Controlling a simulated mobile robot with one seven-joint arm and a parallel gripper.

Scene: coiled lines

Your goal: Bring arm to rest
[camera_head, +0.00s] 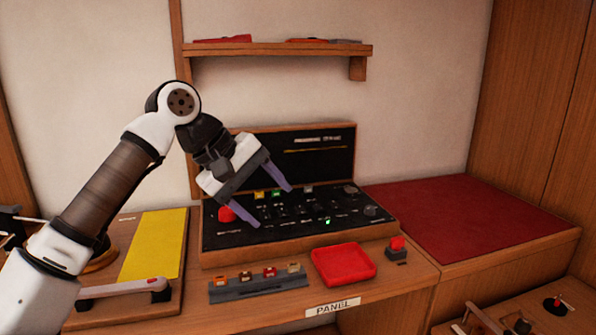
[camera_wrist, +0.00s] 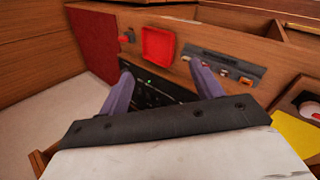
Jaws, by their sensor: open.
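My arm reaches in from the lower left in the head view. My gripper (camera_head: 274,207) is open and empty, its two purple fingers apart. It hangs in front of the black control panel (camera_head: 290,232) in its wooden case and hides part of it. In the wrist view my gripper (camera_wrist: 163,82) also shows open, with the panel between and beyond its fingers. I cannot tell whether the fingertips touch the panel. A green light (camera_head: 327,221) is lit on the panel.
A red tray (camera_head: 343,265), a grey rack (camera_head: 258,287) with several small coloured pieces and a red-topped button (camera_head: 397,246) stand in front of the panel. A wall shelf (camera_head: 280,50) is above. A red mat (camera_head: 470,222) lies clear at the right. A yellow sheet (camera_head: 155,245) lies at the left.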

